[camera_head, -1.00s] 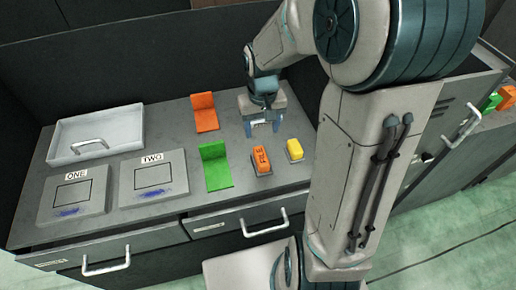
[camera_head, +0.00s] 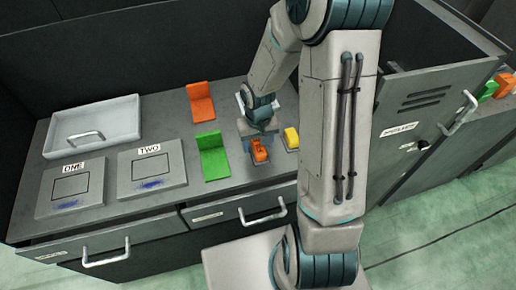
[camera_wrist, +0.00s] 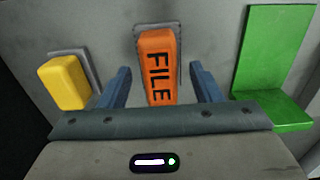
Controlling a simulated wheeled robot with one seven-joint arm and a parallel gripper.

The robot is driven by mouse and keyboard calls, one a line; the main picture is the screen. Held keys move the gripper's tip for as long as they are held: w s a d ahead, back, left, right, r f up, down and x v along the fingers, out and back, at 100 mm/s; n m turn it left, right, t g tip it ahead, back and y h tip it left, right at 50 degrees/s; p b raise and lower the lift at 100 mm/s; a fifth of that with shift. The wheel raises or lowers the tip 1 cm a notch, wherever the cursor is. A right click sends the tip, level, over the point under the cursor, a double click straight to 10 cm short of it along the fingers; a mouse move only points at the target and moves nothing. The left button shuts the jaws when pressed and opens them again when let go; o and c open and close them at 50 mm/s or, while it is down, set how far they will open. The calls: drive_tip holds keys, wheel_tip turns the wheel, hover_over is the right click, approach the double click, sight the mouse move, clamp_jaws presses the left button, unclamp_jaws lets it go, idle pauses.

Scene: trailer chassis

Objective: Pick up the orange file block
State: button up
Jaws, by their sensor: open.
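The orange file block (camera_head: 259,151) stands on the grey counter (camera_head: 105,202), right of the green bookend. In the wrist view the orange block (camera_wrist: 158,65), marked FILE in black, lies between the two blue fingers of my gripper (camera_wrist: 160,88). A gap shows on each side of it, so my gripper is open around the block and not gripping it. In the head view my gripper (camera_head: 259,148) is over the block and partly hides it. The lower end of the block is hidden by the gripper body in the wrist view.
A yellow block (camera_head: 291,138) stands close to the right of the gripper. The green bookend (camera_head: 213,160) is close on the left, with an orange bookend (camera_head: 200,104) behind it. Pads ONE (camera_head: 70,190) and TWO (camera_head: 151,172) and a grey tray (camera_head: 92,127) are further left.

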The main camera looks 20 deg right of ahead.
sight(258, 144)
drive_tip(key=shift+f, duration=0.75)
drive_tip(key=c, duration=1.2)
drive_tip(key=shift+r, duration=0.1)
drive_tip(key=shift+c, duration=0.2)
drive_tip(key=shift+r, duration=0.75)
wheel_tip(258, 144, up, 3)
drive_tip(key=shift+f, duration=0.1)
drive_tip(key=s+d+r, duration=0.6)
drive_tip(key=s+d, duration=0.1)
drive_tip(key=s, duration=0.2)
drive_tip(key=shift+d+r, duration=0.3)
